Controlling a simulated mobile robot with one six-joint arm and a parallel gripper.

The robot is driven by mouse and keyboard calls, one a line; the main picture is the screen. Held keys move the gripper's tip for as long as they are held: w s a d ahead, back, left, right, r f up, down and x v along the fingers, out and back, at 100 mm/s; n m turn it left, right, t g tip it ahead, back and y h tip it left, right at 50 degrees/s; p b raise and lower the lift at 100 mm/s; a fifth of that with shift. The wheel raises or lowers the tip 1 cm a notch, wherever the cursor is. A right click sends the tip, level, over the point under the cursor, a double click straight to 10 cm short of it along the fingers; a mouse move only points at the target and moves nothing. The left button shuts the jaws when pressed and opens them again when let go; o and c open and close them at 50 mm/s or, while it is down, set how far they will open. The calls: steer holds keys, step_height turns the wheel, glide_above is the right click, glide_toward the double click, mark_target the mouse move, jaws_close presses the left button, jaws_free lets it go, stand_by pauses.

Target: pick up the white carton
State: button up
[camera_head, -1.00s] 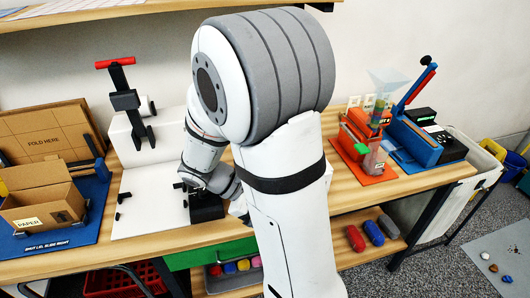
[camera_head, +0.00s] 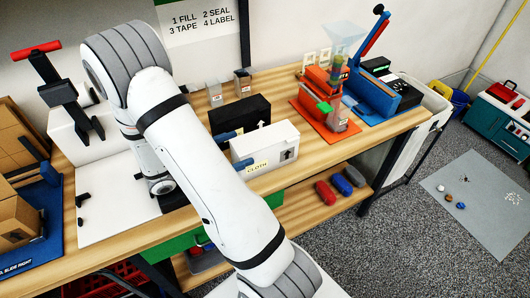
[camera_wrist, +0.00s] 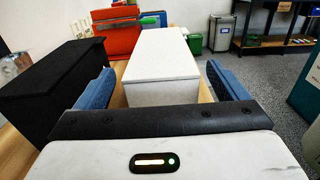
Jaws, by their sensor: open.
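The white carton (camera_head: 268,143) stands on the wooden workbench, with a label on its side that seems to read CLOTH and an up arrow. In the wrist view the white carton (camera_wrist: 162,58) lies straight ahead, its near end between the two blue fingers. My gripper (camera_wrist: 158,82) is open, with one finger on each side of the carton and a gap showing on both sides.
A black carton (camera_head: 238,118) stands close behind the white one; it fills the left of the wrist view (camera_wrist: 50,80). An orange-red station (camera_head: 322,92) and a blue one (camera_head: 368,92) stand farther right. Small clear containers (camera_head: 215,94) stand behind. Bare bench lies right of the carton.

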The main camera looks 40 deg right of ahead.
mark_target(250, 142)
steer(key=p+x, duration=0.1)
steer(key=x, duration=0.3)
steer(key=shift+s+d, duration=0.15)
steer(key=shift+d, duration=0.15)
steer(key=c, duration=1.4)
